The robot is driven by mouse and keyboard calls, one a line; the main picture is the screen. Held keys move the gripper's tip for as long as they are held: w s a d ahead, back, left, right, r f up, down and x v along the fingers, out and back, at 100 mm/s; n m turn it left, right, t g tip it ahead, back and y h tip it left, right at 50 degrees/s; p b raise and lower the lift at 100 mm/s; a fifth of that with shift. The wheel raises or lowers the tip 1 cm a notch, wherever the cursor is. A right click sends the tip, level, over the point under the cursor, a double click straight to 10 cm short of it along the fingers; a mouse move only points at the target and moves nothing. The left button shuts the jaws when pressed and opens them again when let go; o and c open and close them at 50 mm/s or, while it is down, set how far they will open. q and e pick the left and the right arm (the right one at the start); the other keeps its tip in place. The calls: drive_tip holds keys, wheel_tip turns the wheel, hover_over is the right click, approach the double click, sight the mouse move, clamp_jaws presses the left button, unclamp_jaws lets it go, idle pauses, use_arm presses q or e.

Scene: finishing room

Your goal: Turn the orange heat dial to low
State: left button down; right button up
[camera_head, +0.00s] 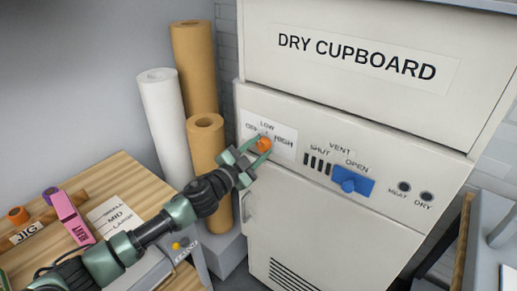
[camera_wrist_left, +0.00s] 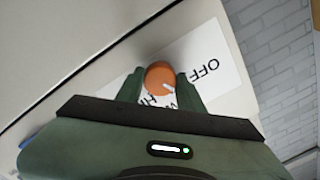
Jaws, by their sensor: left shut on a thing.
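The orange heat dial (camera_head: 264,144) sits on the white label plate (camera_head: 284,148) on the front of the dry cupboard, with OFF, LOW and HIGH printed around it. My left gripper (camera_head: 253,152) is at the dial, shut on it. In the left wrist view the dial (camera_wrist_left: 159,76) is between the two green fingers (camera_wrist_left: 160,88). The LOW and HIGH lettering is partly hidden by my gripper there, so the exact setting is hard to tell. My right gripper is out of view.
A blue vent slider (camera_head: 351,183) and two round indicators (camera_head: 404,187) are right of the dial. Paper rolls (camera_head: 193,68) stand left of the cupboard. A wooden bench (camera_head: 125,180) with a pink tool (camera_head: 68,215) is at the lower left.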

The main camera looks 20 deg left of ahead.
use_arm(q)
drive_tip(key=m, duration=0.5)
drive_tip(key=shift+m, duration=0.3)
idle(0.4)
drive_tip(key=c, duration=0.9)
unclamp_jaws()
drive_tip(key=b+v, duration=0.2)
drive_tip(key=v, duration=0.5)
drive_tip(key=shift+s, duration=0.35)
